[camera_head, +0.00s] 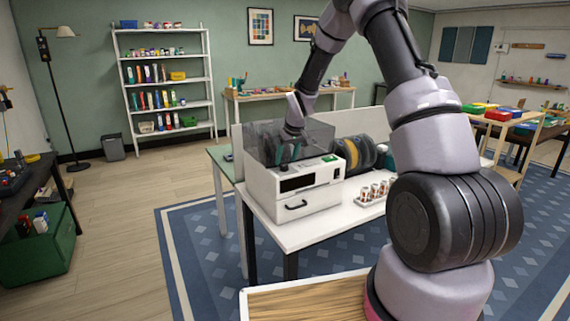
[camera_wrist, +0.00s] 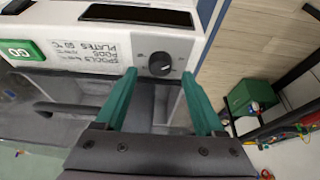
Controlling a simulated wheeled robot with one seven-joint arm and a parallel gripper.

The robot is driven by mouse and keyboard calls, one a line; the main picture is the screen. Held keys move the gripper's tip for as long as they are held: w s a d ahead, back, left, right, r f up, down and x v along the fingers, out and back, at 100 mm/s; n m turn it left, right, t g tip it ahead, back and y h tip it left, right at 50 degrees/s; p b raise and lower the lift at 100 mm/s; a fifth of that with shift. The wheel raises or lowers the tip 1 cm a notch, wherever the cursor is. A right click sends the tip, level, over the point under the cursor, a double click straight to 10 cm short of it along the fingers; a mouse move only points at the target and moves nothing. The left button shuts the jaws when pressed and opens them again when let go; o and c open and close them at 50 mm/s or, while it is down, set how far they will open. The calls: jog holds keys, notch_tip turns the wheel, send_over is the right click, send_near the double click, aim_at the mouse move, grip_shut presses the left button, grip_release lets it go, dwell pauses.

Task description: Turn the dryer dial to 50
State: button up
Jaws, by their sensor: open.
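The dryer (camera_head: 325,196) is a white box with a dark front window and a drawer handle, standing on the white table. In the wrist view its top panel (camera_wrist: 110,22) appears upside down, with a round black dial (camera_wrist: 160,64) beside a printed label (camera_wrist: 88,50) listing spools, pods and plates. The dial's setting is too small to read. My gripper (camera_wrist: 158,74) is open, its two green fingers pointing at the panel, one tip on either side of the dial. Contact cannot be told. In the head view my gripper (camera_head: 287,153) hangs over the dryer's left part.
A green GO button (camera_wrist: 20,50) is on the panel, away from the dial. Dark spools (camera_head: 350,154) and a rack of small cans (camera_head: 375,191) stand to the dryer's right on the white table (camera_head: 305,232). A green crate (camera_head: 38,250) is at far left.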

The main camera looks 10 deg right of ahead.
aim_at(284, 167)
jog(key=shift+x, duration=1.4)
grip_shut()
jog(key=shift+m, duration=0.4)
jog(key=m+h, duration=0.1)
jog(key=m, duration=0.1)
jog(key=m+h, duration=0.1)
jog(key=m, duration=0.1)
jog(key=shift+a+m, duration=0.25)
jog(key=shift+m, duration=0.05)
jog(key=m+h, duration=0.1)
jog(key=m, duration=0.3)
jog(key=shift+h, duration=0.3)
jog(key=shift+m, duration=0.3)
